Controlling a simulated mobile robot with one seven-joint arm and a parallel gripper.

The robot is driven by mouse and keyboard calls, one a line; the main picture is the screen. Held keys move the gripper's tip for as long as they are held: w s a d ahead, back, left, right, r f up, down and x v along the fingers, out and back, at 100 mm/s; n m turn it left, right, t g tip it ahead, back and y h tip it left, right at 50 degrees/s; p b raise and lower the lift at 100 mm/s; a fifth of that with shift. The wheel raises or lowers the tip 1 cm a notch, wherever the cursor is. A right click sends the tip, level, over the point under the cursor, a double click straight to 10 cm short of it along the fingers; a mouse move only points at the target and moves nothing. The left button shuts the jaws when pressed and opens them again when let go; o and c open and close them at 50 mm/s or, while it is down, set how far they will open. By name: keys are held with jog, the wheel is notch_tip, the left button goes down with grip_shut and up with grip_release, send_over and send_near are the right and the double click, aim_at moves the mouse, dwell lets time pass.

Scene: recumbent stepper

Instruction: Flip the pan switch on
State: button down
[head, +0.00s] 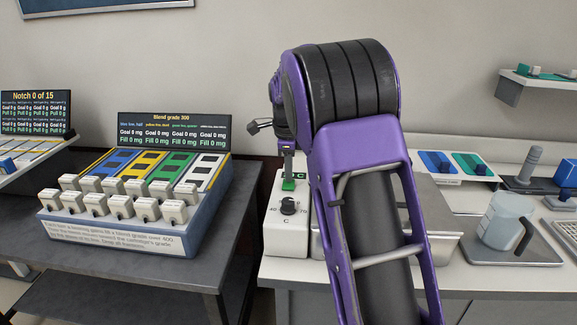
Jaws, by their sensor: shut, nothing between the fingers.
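A white control box (287,232) stands at the left end of the white counter, with a black dial (289,207) and a "C" label on its front. A small green part (289,185), probably the switch, sits above the dial. A dark display with green characters (298,175) is partly hidden by my arm. My gripper (287,174) is shut and empty, pointing down just above the green part. I cannot tell whether they touch. A metal pan (440,243) stands right of the box, largely hidden behind my purple arm.
A cartridge rack with white blocks (115,233) and a sign (172,130) stands on the dark table (185,270) at left. A wall shelf (510,85) is at upper right.

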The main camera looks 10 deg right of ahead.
jog(key=shift+r+p, duration=0.1)
jog(key=shift+p, duration=0.6)
jog(key=shift+w+g+p, duration=0.1)
jog(key=shift+g+p, duration=0.2)
jog(key=shift+p, duration=0.4)
jog(key=shift+w+f+b, duration=0.1)
jog(key=shift+f+b, duration=0.3)
jog(key=shift+b, duration=0.05)
jog(key=shift+s+a+r, duration=0.1)
jog(key=shift+s+a, duration=0.05)
jog(key=shift+s, duration=0.3)
jog(key=shift+s+a+r, duration=0.1)
jog(key=shift+s, duration=0.3)
